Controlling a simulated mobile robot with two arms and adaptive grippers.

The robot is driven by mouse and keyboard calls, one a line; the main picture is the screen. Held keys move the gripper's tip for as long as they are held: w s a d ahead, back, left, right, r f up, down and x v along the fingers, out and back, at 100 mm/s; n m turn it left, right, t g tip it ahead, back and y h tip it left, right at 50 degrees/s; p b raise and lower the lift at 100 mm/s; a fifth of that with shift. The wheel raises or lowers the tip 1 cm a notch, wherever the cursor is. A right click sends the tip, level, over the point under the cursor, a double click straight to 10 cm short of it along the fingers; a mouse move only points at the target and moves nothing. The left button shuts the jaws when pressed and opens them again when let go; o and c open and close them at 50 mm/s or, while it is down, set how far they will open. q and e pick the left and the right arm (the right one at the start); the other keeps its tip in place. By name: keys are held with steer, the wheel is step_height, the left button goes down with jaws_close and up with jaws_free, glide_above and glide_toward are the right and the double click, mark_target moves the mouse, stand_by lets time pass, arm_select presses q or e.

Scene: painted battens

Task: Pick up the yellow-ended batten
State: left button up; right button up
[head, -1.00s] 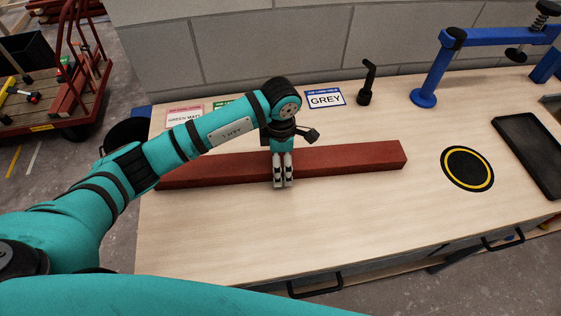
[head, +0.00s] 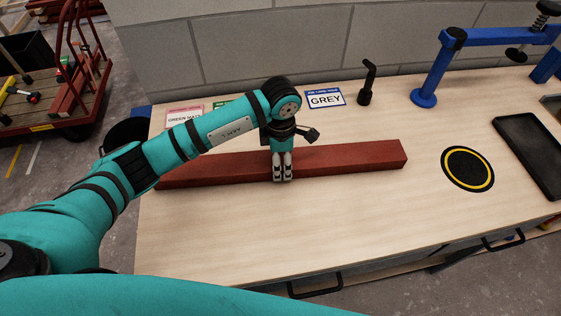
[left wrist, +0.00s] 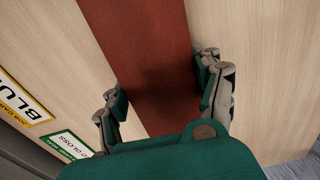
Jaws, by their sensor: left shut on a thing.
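A long dark-red batten (head: 350,158) lies across the workbench; no yellow end shows on it in the head view. It also runs through the left wrist view (left wrist: 150,45). My left gripper (head: 282,172) is around the middle of the batten, pointing down, with its fingers shut on it. In the left wrist view the two fingers (left wrist: 161,92) stand on opposite sides of the batten. The batten appears to rest on the bench; any gap beneath it cannot be told. My right gripper is not in view.
Label cards, including a GREY card (head: 325,98), lie at the back by a black lever (head: 366,84). A blue clamp frame (head: 437,72), a yellow-ringed black disc (head: 467,168) and a black tray (head: 530,152) are at right. The bench front (head: 230,235) is clear.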

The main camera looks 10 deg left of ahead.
arm_select(q)
steer(key=shift+w+r, duration=0.1)
steer(key=shift+r, duration=0.15)
